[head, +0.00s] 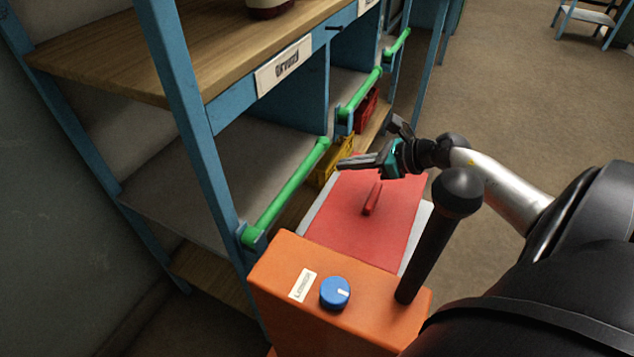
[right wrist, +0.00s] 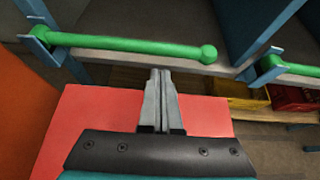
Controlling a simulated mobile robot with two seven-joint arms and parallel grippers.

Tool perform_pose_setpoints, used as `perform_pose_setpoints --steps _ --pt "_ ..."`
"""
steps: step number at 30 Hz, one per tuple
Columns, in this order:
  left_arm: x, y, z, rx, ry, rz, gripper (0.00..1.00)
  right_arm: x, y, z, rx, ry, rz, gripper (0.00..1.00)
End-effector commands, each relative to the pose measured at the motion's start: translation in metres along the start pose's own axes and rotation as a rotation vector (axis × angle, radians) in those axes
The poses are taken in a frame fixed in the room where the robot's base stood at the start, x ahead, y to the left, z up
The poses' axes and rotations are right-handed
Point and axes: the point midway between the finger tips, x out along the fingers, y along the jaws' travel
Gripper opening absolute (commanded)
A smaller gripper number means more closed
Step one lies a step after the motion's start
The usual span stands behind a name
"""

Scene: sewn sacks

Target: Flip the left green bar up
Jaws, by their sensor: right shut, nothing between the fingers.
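The left green bar (head: 287,192) runs along the front of the nearest shelf bay in the head view, low and lying down at the shelf edge. In the right wrist view the same bar (right wrist: 130,45) crosses above my fingertips. My right gripper (head: 342,163) is shut and empty, just to the right of the bar's far end. In the right wrist view its fingertips (right wrist: 160,74) point at the bar from below, apart from it. My left gripper is not in view.
More green bars (head: 362,93) front the bays farther along the blue shelf. A yellow crate (head: 333,161) and a red crate (head: 367,110) sit on the lower shelf. An orange box with a blue knob (head: 335,292) and a red top (head: 345,218) stand below my right arm.

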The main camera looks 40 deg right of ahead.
Motion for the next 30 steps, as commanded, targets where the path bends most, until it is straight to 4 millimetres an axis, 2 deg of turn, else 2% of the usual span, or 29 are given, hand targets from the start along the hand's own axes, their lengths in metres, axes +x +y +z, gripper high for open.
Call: perform_pose_setpoints --steps 1,6,20,25,30 --pt "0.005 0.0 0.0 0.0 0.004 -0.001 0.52 0.002 -0.001 -0.008 0.008 0.005 0.001 0.0" --pt "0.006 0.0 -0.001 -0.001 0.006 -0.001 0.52 0.001 -0.003 -0.015 0.025 0.016 0.005 0.0" --pt "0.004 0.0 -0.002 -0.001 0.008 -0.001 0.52 0.001 -0.003 -0.015 0.029 0.018 0.007 0.0" --pt "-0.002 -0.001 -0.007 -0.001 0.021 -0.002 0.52 0.012 -0.003 -0.016 0.029 0.016 0.007 0.0" --pt "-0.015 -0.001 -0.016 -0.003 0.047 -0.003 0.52 0.034 -0.003 -0.017 0.03 0.014 0.007 0.0"
